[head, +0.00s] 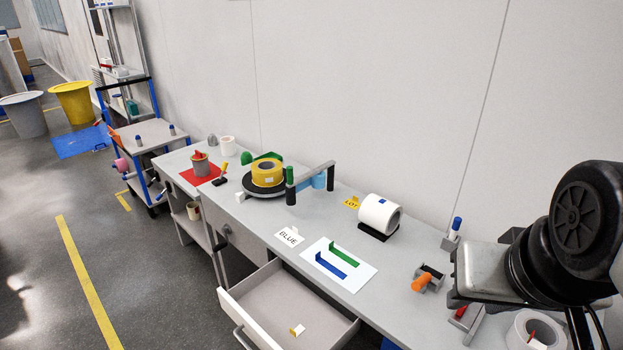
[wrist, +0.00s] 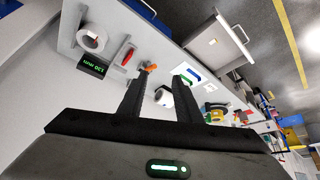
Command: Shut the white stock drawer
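The white stock drawer (head: 277,296) stands pulled out from under the front of the grey workbench (head: 330,235), with its inside showing. Its front panel faces lower left and a grey handle (head: 243,338) sits on it, cut by the lower picture edge. A small white and yellow piece (head: 297,330) lies inside. The wrist view also shows the open drawer (wrist: 207,48) and its handle (wrist: 240,34) at the top. My gripper (wrist: 163,77) is open, its two fingers apart with nothing held, well away from the drawer. The head view does not clearly show the fingers.
On the bench are a white roll (head: 380,213), a white card with blue and green brackets (head: 338,264), a yellow tape roll (head: 267,173) and an orange-handled tool (head: 421,282). A blue-framed cart (head: 150,135) stands farther back. Floor left of the drawer is clear.

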